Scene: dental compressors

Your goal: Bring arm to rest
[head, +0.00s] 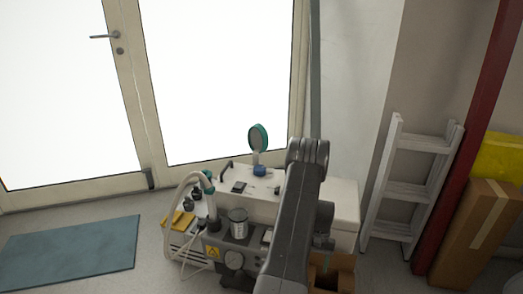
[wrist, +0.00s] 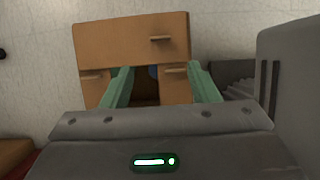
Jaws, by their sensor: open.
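My arm (head: 292,225) rises in the lower middle of the head view and bends at its top. My gripper (wrist: 159,72) shows two green fingers spread apart in the wrist view, with nothing held between them. In the head view my gripper (head: 323,243) is small and partly hidden behind the arm. Below it stands an open brown cardboard box (head: 345,263). The box (wrist: 130,42) also lies ahead of the fingers in the wrist view. A bit of something blue shows inside its dark opening, mostly hidden.
A white stepladder (head: 409,185) and a taped carton (head: 478,235) stand at right. A teal mat (head: 70,253) lies on open floor at left.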

